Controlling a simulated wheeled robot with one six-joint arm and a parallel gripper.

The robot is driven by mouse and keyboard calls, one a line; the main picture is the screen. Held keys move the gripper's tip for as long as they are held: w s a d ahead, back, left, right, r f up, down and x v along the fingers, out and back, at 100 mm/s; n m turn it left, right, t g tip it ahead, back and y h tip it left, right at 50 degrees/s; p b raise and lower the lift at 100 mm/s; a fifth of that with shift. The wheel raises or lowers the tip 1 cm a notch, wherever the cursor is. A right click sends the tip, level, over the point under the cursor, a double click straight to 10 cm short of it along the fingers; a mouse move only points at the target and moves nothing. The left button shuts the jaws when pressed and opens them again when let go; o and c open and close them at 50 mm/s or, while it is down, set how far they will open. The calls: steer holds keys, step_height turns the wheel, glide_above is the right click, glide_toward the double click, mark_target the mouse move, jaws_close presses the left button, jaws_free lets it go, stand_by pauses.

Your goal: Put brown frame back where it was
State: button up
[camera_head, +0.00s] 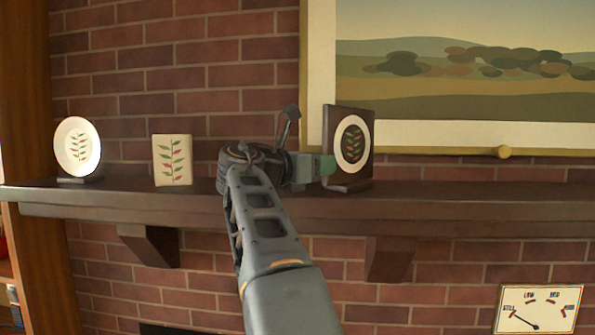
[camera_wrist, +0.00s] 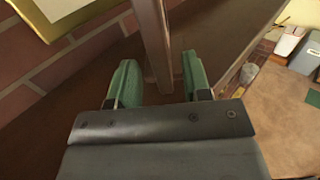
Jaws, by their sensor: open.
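The brown frame (camera_head: 334,138), a dark square with a white ring and a leafy sprig, stands upright on the wooden mantel shelf (camera_head: 450,203), right of the middle. My gripper (camera_head: 326,168) is at its lower left edge. In the wrist view, the green fingers of my gripper (camera_wrist: 160,76) are apart, with the brown frame (camera_wrist: 152,40) edge-on between and just ahead of them. I cannot tell whether either finger touches it. My arm hides part of the shelf.
A white round plate (camera_head: 77,146) on a stand and a cream rectangular plaque (camera_head: 172,160) stand further left on the shelf. A large landscape painting (camera_head: 460,75) hangs behind the frame. A gauge-like picture (camera_head: 538,309) is below right. The shelf's right part is clear.

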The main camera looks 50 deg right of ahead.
steer(key=w+a, duration=0.1)
steer(key=a, duration=0.5)
steer(key=shift+a+b, duration=0.4)
